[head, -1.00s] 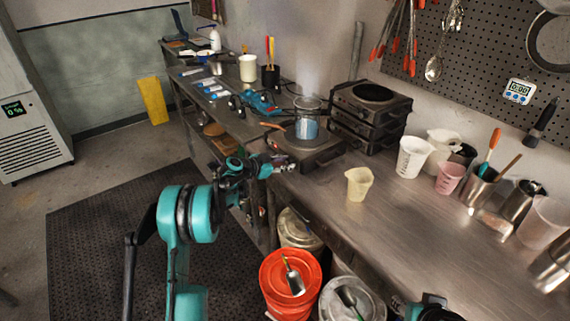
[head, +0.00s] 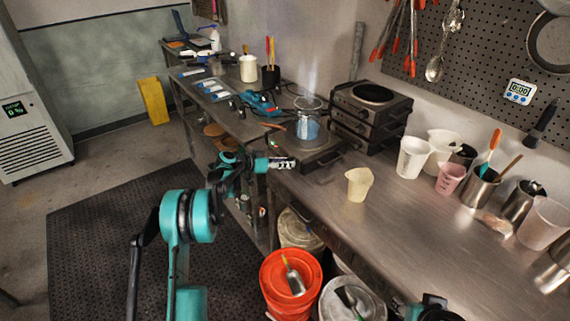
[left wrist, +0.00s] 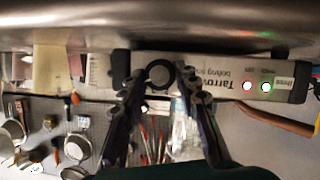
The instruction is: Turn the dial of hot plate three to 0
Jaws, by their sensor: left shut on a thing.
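A hot plate (head: 318,160) with a glass beaker of blue liquid (head: 308,126) on it stands at the table's front edge. In the left wrist view its pale front panel (left wrist: 215,67) shows upside down, with a red light and a green light lit. The round dark dial (left wrist: 160,74) sits between the fingers of my left gripper (left wrist: 160,84), which are shut on it. In the head view my left gripper (head: 292,163) is at the front of this hot plate and hides the dial. The dial's pointer and numbers are not readable.
Stacked hot plates (head: 370,115) stand behind to the right. A cream jug (head: 359,184) is on the table right of the beaker's hot plate. An orange bucket (head: 290,280) and lidded buckets stand below the edge.

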